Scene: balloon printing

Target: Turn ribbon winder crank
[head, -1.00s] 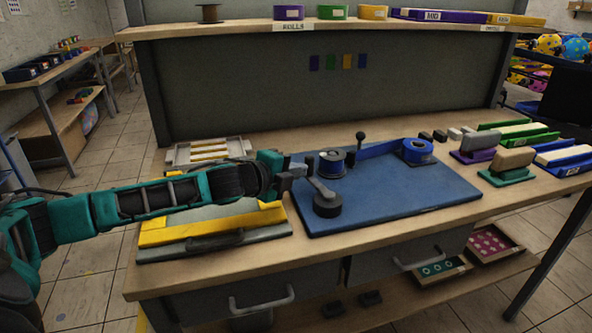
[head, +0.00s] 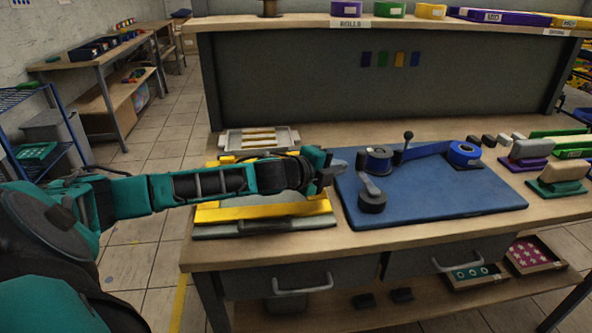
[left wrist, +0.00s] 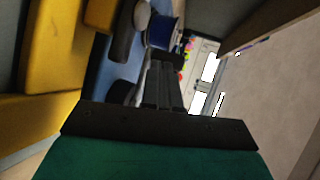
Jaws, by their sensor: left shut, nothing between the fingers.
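The ribbon winder sits on a blue board (head: 440,200) on the workbench. A blue ribbon (head: 425,150) runs to a second blue roll (head: 463,153). My left gripper (head: 342,166) is shut and empty, just left of the spool and crank arm. In the left wrist view, its closed fingers (left wrist: 163,85) point towards a blue spool (left wrist: 162,32). Whether they touch the crank I cannot tell. My right gripper is out of view.
A yellow-and-grey fixture (head: 265,210) lies under my left forearm. A white tray (head: 258,139) stands behind it. Coloured stamp-like blocks (head: 562,172) stand at the right. A shelf (head: 330,22) spans the back. The bench's front strip is clear.

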